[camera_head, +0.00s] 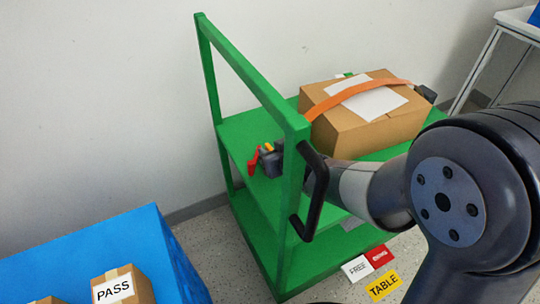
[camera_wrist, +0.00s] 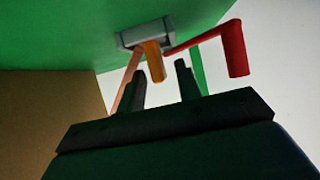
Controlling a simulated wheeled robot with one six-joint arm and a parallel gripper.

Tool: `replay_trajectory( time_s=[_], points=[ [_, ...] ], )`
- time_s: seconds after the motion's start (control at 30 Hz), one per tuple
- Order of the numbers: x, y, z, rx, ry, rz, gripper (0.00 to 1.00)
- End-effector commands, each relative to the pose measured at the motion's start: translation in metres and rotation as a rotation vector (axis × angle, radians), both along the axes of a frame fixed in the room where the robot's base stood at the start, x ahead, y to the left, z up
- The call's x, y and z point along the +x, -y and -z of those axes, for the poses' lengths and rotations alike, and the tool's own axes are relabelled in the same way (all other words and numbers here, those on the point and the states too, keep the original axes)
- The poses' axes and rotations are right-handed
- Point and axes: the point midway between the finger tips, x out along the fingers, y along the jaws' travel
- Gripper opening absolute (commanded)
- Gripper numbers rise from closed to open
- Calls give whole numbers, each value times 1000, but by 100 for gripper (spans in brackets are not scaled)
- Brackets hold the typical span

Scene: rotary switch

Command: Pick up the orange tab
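The orange tab (camera_wrist: 154,62) shows in the wrist view, sticking out of a grey housing (camera_wrist: 147,36) just beyond my fingertips. In the head view the tab (camera_head: 268,148) is small, next to a red crank handle (camera_head: 253,163) at the cart's side. My gripper (camera_wrist: 160,68) is open, with one finger on each side of the tab's line in the wrist view. I see no finger touching the tab, though the depth between them is hard to judge. In the head view my fingers are largely hidden by the cart's green post.
The red crank (camera_wrist: 235,48) sticks out right of the tab. A green cart (camera_head: 245,128) carries a cardboard box (camera_head: 350,128) with an orange strap (camera_head: 335,98). A black handle (camera_head: 313,190) and the green post stand close to my wrist. A blue surface (camera_head: 100,250) is at lower left.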

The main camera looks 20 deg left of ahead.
Motion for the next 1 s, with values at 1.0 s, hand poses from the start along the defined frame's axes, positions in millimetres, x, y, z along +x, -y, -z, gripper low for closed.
replay_trajectory(
  time_s=[1.0],
  points=[
    [0,0,-30,0,2,0,0]
  ],
)
